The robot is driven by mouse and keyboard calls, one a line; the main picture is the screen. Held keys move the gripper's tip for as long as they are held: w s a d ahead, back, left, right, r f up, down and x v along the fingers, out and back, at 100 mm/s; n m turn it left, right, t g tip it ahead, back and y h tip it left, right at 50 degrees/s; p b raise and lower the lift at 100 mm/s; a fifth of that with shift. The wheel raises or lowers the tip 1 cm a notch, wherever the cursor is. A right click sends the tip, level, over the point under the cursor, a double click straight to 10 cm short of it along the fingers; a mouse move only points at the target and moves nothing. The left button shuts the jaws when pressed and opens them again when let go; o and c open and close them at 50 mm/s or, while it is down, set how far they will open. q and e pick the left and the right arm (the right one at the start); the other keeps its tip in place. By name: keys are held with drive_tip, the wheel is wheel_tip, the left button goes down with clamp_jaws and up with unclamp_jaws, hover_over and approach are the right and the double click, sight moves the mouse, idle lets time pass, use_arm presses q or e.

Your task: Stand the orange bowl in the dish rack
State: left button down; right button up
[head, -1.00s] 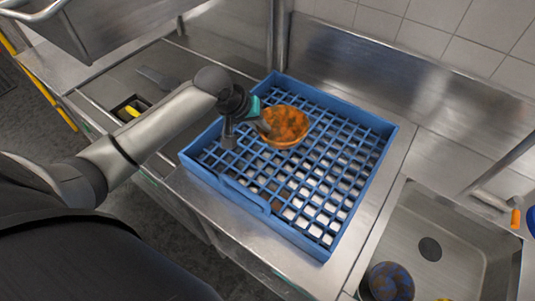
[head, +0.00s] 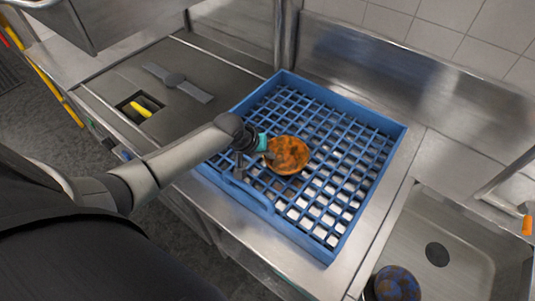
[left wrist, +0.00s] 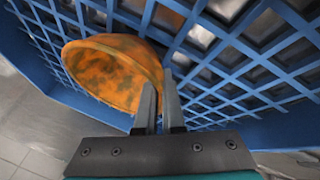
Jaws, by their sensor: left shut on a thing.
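The orange bowl (head: 287,155) has dark brown patches and is over the blue dish rack (head: 400,165), left of its middle. In the head view I look into its hollow, tilted a little. My left gripper (head: 268,152) is shut on the bowl's left rim. I cannot tell whether the bowl touches the grid. My right gripper is not in view.
A steel sink (head: 455,225) lies to the right, with a dark blue and brown patterned bowl (head: 396,284) at its near left. A steel counter (head: 170,60) with a square opening (head: 139,107) is at the left. A steel backsplash (head: 390,75) stands behind the rack.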

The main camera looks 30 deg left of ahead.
use_arm(q)
drive_tip(key=shift+f, duration=0.1)
drive_tip(key=c, duration=1)
unclamp_jaws()
drive_tip(key=shift+s+a+r, duration=0.1)
drive_tip(key=shift+r, duration=0.3)
drive_tip(key=p+v, duration=0.2)
drive_tip(key=v, duration=0.9)
drive_tip(key=shift+s+r, duration=0.15)
drive_tip(key=shift+r, duration=0.05)
